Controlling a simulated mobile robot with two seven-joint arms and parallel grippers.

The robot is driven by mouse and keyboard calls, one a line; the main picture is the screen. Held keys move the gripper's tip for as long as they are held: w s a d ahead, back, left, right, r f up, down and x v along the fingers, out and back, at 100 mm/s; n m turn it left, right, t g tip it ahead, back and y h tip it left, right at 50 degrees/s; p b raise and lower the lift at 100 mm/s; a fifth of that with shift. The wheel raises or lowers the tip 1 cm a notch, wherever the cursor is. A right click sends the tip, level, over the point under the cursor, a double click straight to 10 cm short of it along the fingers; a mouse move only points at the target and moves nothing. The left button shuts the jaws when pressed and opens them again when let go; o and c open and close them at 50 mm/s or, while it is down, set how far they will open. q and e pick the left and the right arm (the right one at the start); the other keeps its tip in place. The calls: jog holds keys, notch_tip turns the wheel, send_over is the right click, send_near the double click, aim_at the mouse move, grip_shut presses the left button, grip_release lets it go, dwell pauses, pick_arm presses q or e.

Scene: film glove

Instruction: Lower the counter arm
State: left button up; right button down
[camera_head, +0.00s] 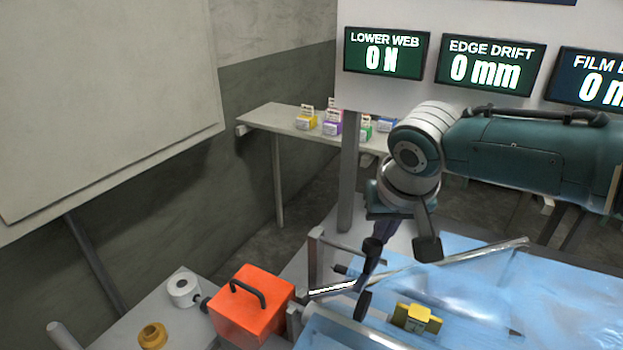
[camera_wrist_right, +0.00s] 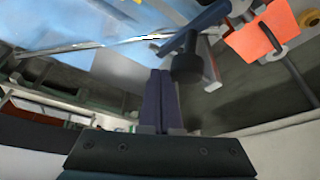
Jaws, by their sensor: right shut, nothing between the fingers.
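My right gripper (camera_head: 363,282) reaches down at the centre right, its dark fingers closed together and empty. They also show closed in the right wrist view (camera_wrist_right: 159,73). A dark lever-like part with a round black end (camera_head: 362,305) is by the fingertips; it looks like the counter arm. A dark round piece (camera_wrist_right: 187,67) stands close beside the fingers in the right wrist view. I cannot tell whether the fingers touch it. The join of the arm is partly hidden behind my gripper. My left gripper is out of view.
Blue film (camera_head: 480,305) covers the machine bed at right. A yellow block (camera_head: 416,318) sits on it. An orange box (camera_head: 250,305), white roll (camera_head: 184,289) and yellow ring (camera_head: 152,336) are at lower left. A metal bar (camera_head: 470,255) crosses the film. Small boxes stand on the rear shelf (camera_head: 280,118).

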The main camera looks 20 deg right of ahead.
notch_tip(320, 180, up, 8)
jog(key=w+d+p, duration=0.1)
jog(key=p, duration=0.5)
jog(key=shift+d+r+p, duration=0.2)
jog(key=shift+r+p, duration=0.05)
jog(key=shift+p, duration=0.05)
jog(key=shift+w, duration=0.1)
